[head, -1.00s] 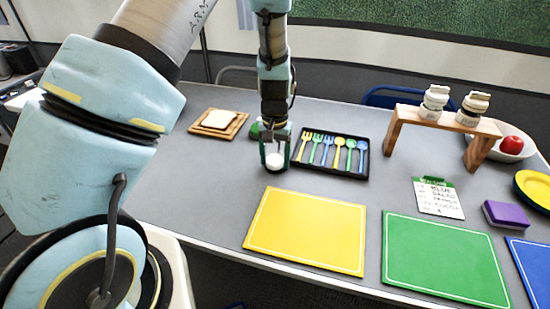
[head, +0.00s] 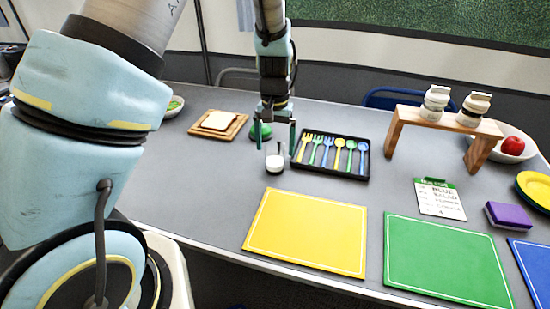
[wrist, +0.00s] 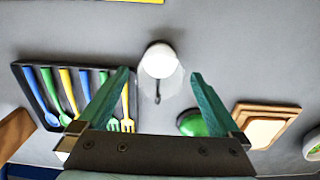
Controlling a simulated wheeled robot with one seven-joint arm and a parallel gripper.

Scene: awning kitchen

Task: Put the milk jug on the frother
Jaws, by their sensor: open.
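The milk jug (head: 275,163), a small clear vessel with white milk, stands upright on the grey table left of the cutlery tray. It also shows in the wrist view (wrist: 159,62), just beyond my fingertips. My gripper (head: 275,147) is open and empty, with its green fingers just above and behind the jug. In the wrist view my gripper (wrist: 162,78) shows its fingers spread wide. A rounded green object (head: 261,131), possibly the frother, stands behind the jug, partly hidden by my gripper; it shows in the wrist view too (wrist: 191,124).
A black cutlery tray (head: 346,175) lies close to the jug's right. A bread board (head: 233,131) is at the back left. A yellow mat (head: 307,231) and a green mat (head: 446,260) lie in front. A wooden stand (head: 402,118) is at the right.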

